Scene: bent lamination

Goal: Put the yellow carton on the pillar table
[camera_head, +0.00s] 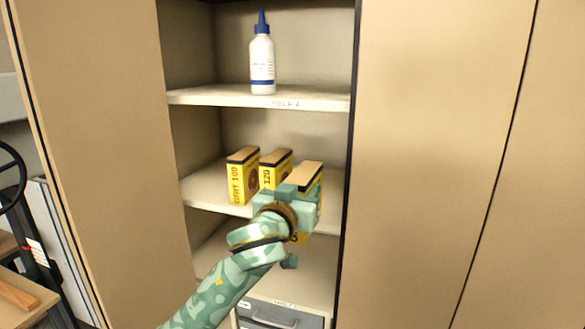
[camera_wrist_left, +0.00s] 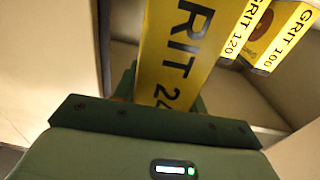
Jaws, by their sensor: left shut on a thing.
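Three yellow cartons with tan tops and dark bands are in the cabinet in the head view. The left carton (camera_head: 243,176) reads GRIT 100 and the middle carton (camera_head: 272,168) reads 120; both stand on the middle shelf. My left gripper (camera_head: 302,200) is shut on the rightmost yellow carton (camera_head: 309,174). In the left wrist view this carton (camera_wrist_left: 180,55) fills the space between the fingers, and its label starts GRIT 2, the rest hidden. The arm hides its lower part, so I cannot tell if it touches the shelf. The pillar table is not in view.
The middle shelf (camera_head: 207,186) lies below an upper shelf (camera_head: 200,97) bearing a white bottle with a blue cap (camera_head: 262,58). Tan doors (camera_head: 95,130) flank the opening. A grey drawer unit (camera_head: 275,315) sits at the bottom. A dark wheel (camera_head: 10,180) is at far left.

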